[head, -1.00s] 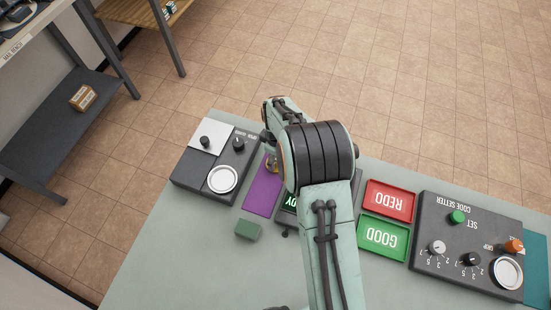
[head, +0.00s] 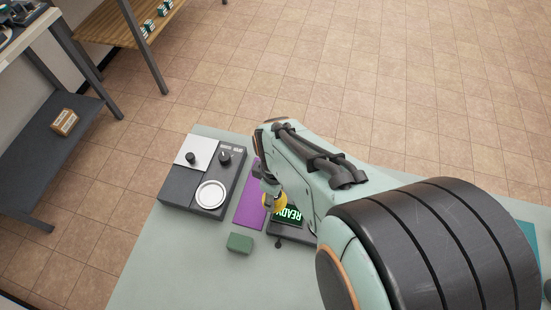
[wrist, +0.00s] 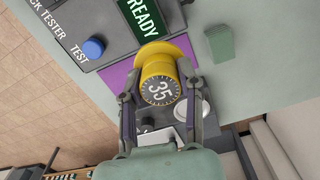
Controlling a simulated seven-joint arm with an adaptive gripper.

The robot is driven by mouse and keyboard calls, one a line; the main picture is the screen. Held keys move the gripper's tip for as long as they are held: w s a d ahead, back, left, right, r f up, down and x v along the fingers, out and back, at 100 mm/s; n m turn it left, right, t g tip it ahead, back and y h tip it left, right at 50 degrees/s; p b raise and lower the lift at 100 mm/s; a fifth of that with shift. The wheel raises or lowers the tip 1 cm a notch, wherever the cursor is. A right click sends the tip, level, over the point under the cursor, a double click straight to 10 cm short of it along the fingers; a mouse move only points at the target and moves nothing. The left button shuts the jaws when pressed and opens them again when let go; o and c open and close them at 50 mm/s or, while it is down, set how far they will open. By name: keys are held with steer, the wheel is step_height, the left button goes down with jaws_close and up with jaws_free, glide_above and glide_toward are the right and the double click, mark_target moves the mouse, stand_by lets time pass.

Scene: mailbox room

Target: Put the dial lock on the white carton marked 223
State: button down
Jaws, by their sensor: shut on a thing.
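The dial lock (wrist: 160,82) is yellow with a dark dial face reading 35. My gripper (wrist: 155,105) is shut on it in the wrist view. In the head view the lock (head: 274,201) shows at my gripper, over or beside the purple mat (head: 246,207) and the left edge of the lit READY display (head: 289,215). Whether the lock touches anything beneath is unclear. I cannot make out a white carton marked 223. Small white-and-green boxes (head: 150,26) sit on the wooden shelf, too small to read.
The lock tester has a blue TEST button (wrist: 93,48). A dark panel (head: 182,188) with knobs and a silver disc stands left on the table. A green block (head: 239,243) lies nearby. A brown carton (head: 64,122) sits on the dark shelf. My arm covers the right side.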

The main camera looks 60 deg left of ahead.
steer(key=shift+s+d+r, duration=0.15)
steer(key=shift+d+r, duration=0.1)
steer(key=shift+d, duration=0.3)
steer(key=shift+s+d+r, duration=0.15)
steer(key=shift+d+r, duration=0.1)
steer(key=shift+d, duration=0.3)
steer(key=shift+w+d+r, duration=0.1)
steer(key=shift+w+r, duration=0.05)
steer(key=shift+w, duration=0.1)
steer(key=w+d+r+m, duration=0.1)
steer(key=w+d+m, duration=0.55)
steer(key=w, duration=0.75)
steer(key=w+d+m, duration=0.3)
steer(key=w+d, duration=0.2)
steer(key=d, duration=0.4)
steer(key=w+d+m, duration=0.3)
steer(key=w+d, duration=0.1)
steer(key=d, duration=0.6)
steer(key=s+d+r+m, duration=0.1)
steer(key=s+d+m, duration=0.15)
steer(key=d, duration=0.65)
steer(key=s+d+m, duration=0.2)
steer(key=d+m, duration=0.2)
steer(key=d, duration=0.5)
steer(key=s+d+r+m, duration=0.1)
steer(key=s+d+m, duration=0.2)
steer(key=d, duration=0.6)
steer(key=f, duration=0.8)
steer(key=shift+s+d+f, duration=0.1)
steer(key=shift+d+f, duration=0.15)
